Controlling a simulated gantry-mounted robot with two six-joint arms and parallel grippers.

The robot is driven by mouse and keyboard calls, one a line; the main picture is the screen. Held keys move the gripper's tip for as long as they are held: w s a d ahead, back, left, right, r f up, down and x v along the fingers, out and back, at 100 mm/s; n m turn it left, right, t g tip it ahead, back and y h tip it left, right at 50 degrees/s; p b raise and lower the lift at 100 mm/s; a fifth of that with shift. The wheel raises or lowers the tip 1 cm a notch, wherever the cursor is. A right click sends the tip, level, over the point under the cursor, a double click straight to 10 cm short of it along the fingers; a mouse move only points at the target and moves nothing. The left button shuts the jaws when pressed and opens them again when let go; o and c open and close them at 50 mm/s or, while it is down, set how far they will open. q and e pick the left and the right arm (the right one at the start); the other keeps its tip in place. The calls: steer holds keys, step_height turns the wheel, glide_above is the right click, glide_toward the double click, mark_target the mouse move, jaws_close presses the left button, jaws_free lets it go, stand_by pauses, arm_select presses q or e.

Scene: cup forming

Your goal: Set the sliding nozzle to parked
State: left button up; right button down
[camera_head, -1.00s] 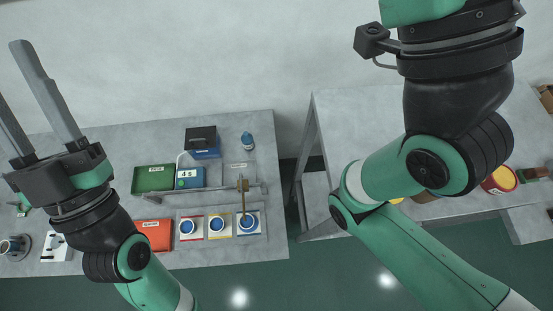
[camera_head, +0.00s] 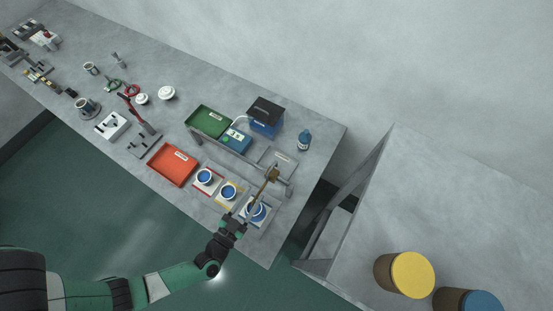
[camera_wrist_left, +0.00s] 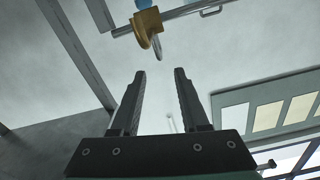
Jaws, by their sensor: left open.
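The sliding nozzle is a brass block (camera_head: 272,174) on a metal rail, with a thin brass arm reaching toward the blue-topped cups. It sits near the rail's right end, over the rightmost cup (camera_head: 257,211). In the left wrist view the brass nozzle (camera_wrist_left: 147,26) is beyond the fingertips, slightly left of the gap's middle. My left gripper (camera_head: 241,214) is at the front of the station, by the lower end of the brass arm; in the left wrist view it (camera_wrist_left: 160,75) is open and empty. Whether it touches the brass arm cannot be told. My right gripper is out of view.
Two other blue-topped cups (camera_head: 205,177) (camera_head: 229,190) stand left of the rightmost one. A red tray (camera_head: 172,165), a green tray (camera_head: 207,121), a blue box with a display (camera_head: 236,141) and a blue bottle (camera_head: 304,140) stand nearby. The bench edge is just right.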

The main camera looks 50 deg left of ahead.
mark_target(271, 169)
arm_select(q)
steer(key=b+x, duration=0.2)
steer(key=x, duration=0.9)
steer(key=shift+w, duration=0.3)
jaws_close()
stand_by(0.8)
